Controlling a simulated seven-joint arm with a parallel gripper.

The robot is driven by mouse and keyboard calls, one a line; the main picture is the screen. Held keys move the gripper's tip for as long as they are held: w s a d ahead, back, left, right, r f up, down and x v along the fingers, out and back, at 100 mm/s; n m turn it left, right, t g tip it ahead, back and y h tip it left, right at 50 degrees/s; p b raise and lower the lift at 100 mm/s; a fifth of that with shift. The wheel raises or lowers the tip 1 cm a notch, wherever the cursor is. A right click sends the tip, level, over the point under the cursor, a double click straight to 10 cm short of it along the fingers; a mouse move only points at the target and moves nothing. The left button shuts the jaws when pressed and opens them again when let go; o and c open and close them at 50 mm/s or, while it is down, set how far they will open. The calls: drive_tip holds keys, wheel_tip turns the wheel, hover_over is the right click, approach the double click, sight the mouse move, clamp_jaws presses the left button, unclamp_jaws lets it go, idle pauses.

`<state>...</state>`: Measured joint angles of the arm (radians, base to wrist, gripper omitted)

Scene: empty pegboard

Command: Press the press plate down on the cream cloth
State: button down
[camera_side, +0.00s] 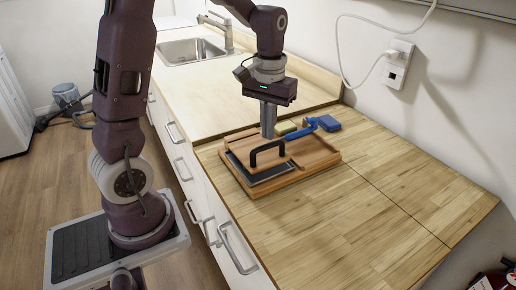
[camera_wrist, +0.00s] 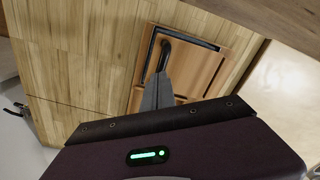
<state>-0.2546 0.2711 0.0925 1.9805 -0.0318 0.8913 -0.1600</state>
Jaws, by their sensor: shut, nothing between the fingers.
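The press plate (camera_side: 273,174) is a dark flat plate with a black arched handle (camera_side: 266,148), set in a wooden board with a raised rim (camera_side: 316,158). The plate and handle also show in the wrist view, as a dark frame edge (camera_wrist: 190,39) and a black bar (camera_wrist: 165,52). I cannot make out a cream cloth; anything under the plate is hidden. My gripper (camera_side: 268,136) is shut and empty, pointing down just behind the handle. In the wrist view its fingertips (camera_wrist: 161,75) overlap the handle's near end; I cannot tell whether they touch.
A blue-handled tool (camera_side: 300,132) leans across the board's far part. The wooden counter (camera_side: 380,215) is clear at the front right. A wall socket with a white cable (camera_side: 398,62) is on the right.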

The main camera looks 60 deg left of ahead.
drive_tip(key=shift+f, duration=1)
idle(7.0)
